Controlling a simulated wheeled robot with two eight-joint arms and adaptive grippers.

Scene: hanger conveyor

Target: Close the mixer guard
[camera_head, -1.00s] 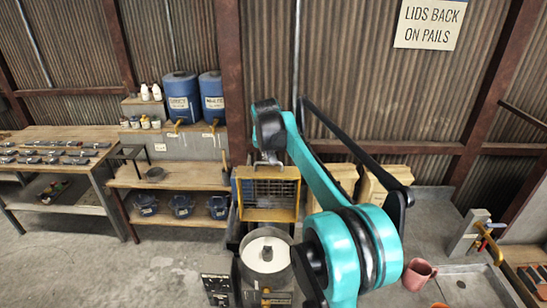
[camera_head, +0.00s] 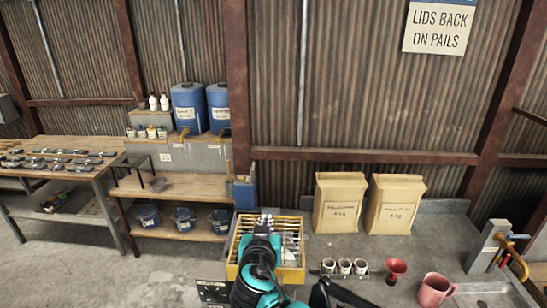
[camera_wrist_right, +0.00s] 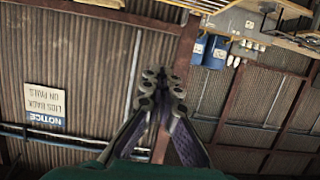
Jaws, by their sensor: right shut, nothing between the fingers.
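The mixer guard (camera_head: 293,240) is a yellow frame with metal bars. In the head view it lies low and looks about flat over the place of the mixer bowl, which is hidden. I cannot tell whether it rests fully on its seat. My right gripper (camera_head: 266,220) is over the far part of the guard, with my teal and black arm covering the middle. In the right wrist view its fingers (camera_wrist_right: 163,85) are together and empty. Whether it touches the guard is unclear. The mixer's control box (camera_head: 213,291) shows at the lower edge. My left gripper is not in view.
Two paper sacks (camera_head: 340,203) stand on the bench right of the guard. White cups (camera_head: 345,266), a red funnel (camera_head: 396,270) and a pink mug (camera_head: 434,290) are closer. A shelf (camera_head: 185,186) with blue pails stands at left.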

